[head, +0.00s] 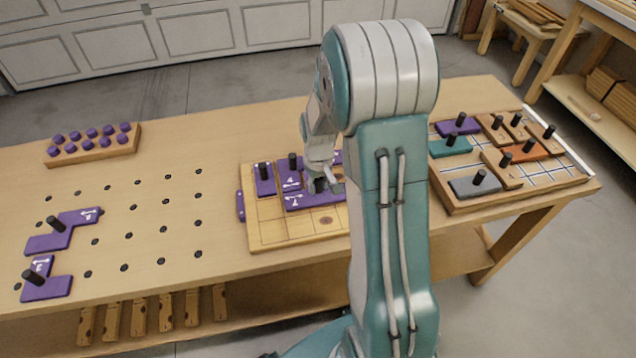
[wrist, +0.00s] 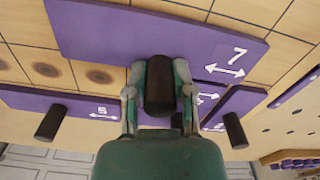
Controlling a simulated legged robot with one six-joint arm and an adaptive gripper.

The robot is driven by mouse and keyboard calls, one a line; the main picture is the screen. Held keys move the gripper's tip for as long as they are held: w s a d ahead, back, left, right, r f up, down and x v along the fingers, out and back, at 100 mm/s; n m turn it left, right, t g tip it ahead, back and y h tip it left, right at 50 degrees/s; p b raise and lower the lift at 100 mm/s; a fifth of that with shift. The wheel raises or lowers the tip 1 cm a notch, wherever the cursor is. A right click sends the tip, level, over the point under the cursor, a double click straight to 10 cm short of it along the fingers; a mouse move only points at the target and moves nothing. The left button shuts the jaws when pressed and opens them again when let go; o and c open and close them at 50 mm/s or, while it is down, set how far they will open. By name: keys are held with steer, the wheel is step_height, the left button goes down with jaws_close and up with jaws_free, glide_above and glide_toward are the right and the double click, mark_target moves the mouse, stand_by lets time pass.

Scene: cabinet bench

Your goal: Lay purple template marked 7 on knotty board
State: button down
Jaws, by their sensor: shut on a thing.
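The purple template marked 7 (head: 312,198) is over the front-middle part of the knotty board (head: 285,233). My gripper (head: 322,182) is shut on its black peg. The wrist view shows the peg (wrist: 160,85) between the two fingers (wrist: 160,100), with the marked 7 plate (wrist: 130,32) level. I cannot tell whether the plate touches the board or is just above it. On the board, a purple template marked 4 (head: 289,175) and another purple template (head: 264,181) lie behind it. A purple template marked 5 (wrist: 60,103) shows in the wrist view and is mostly hidden by my arm in the head view.
Purple templates lie at the bench's left, one marked 8 (head: 64,232) and one in front (head: 46,282). A block with purple knobs (head: 93,145) stands at the back left. A gridded board (head: 475,198) with several pegged pieces is right.

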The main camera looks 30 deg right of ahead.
steer(key=shift+f, duration=0.35)
stand_by(1.0)
steer(key=shift+c, duration=2)
jaws_free()
steer(key=o, duration=0.4)
steer(key=shift+r, duration=4)
